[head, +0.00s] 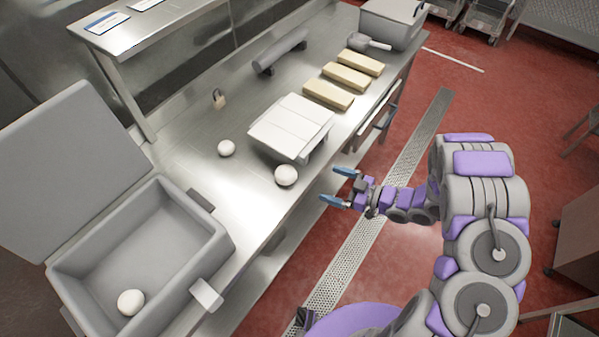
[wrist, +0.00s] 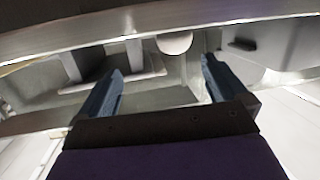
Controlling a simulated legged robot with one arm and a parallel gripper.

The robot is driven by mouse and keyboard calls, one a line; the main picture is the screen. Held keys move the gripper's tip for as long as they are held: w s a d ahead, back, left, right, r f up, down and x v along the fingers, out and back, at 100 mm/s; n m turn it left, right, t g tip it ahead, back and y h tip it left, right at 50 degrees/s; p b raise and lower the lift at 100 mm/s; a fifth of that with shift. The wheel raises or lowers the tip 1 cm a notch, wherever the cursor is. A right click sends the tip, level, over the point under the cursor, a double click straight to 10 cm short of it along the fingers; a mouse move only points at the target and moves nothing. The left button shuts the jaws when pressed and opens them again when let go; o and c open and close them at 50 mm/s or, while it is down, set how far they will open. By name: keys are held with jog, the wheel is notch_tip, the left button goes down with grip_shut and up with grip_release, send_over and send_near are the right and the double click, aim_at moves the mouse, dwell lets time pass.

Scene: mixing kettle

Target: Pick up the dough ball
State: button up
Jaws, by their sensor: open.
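One white dough ball (head: 286,175) sits on the steel table near its front edge, beside a white scale-like device. A second dough ball (head: 226,148) sits farther back on the table to the left. A third dough ball (head: 131,302) lies inside the grey open bin at lower left. My gripper (head: 335,186) is open and empty, in front of the table's edge, to the right of the nearest ball and apart from it. In the wrist view my gripper (wrist: 160,85) shows two spread blue fingers. A pale round shape there, probably a ball, shows at the table edge.
The grey bin (head: 205,232) stands with its lid open at the left. The white device (head: 292,126) is right behind the nearest ball. Several yellowish blocks (head: 328,93), a grey roller (head: 279,52) and a grey container (head: 392,25) lie farther back.

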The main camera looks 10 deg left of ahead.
jog(key=s+y, duration=0.1)
jog(key=s, duration=0.1)
jog(key=b, duration=0.1)
send_near(280, 168)
jog(key=x, duration=0.6)
jog(key=f+x, duration=0.1)
jog(key=x, duration=0.3)
jog(key=shift+c, duration=0.2)
jog(key=c, duration=1.1)
jog(key=shift+r, duration=0.1)
